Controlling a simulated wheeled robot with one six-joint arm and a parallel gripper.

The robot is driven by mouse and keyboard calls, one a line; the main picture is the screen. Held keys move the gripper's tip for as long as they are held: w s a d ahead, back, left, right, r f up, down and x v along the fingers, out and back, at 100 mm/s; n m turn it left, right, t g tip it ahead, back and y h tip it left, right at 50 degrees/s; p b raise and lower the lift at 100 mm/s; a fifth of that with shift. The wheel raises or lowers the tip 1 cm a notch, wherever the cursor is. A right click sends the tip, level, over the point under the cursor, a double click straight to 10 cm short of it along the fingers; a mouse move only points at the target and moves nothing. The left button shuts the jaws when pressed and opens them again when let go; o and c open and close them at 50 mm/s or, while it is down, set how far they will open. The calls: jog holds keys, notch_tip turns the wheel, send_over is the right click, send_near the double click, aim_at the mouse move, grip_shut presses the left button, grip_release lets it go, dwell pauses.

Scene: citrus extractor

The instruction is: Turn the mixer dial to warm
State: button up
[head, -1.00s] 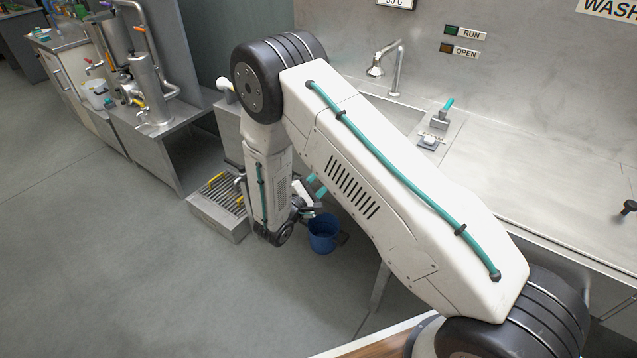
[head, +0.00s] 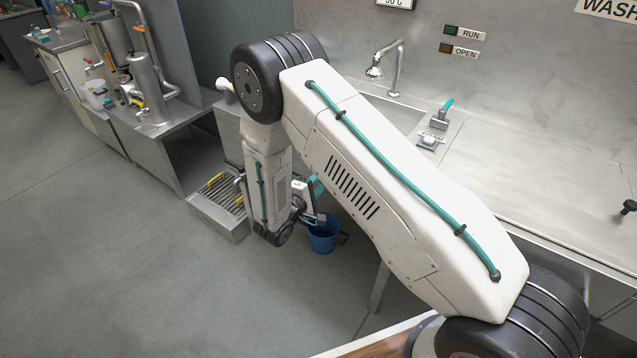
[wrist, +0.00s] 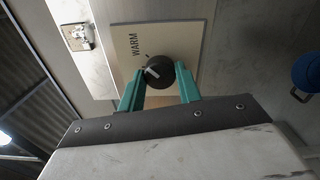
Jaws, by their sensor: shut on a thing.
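The mixer dial (wrist: 157,73) is a round black knob with a white pointer, on a cream plate (wrist: 185,35) in the wrist view. The word WARM is printed beside it, and the pointer slants towards the upper left, on the side of that word. My gripper (wrist: 158,80) has its two teal fingers on either side of the knob, shut on it. In the head view my gripper (head: 318,187) shows only partly behind my arm, low by the sink counter's front. The dial is hidden there.
A blue bucket (head: 322,238) stands on the floor just below my gripper; it also shows in the wrist view (wrist: 306,72). A slatted metal platform (head: 216,205) lies to the left. The counter (head: 540,170) runs behind my arm. Open floor is at the front left.

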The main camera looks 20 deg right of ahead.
jog(key=shift+s+d, duration=0.1)
jog(key=shift+d, duration=0.05)
jog(key=o, duration=1)
jog(key=v, duration=0.8)
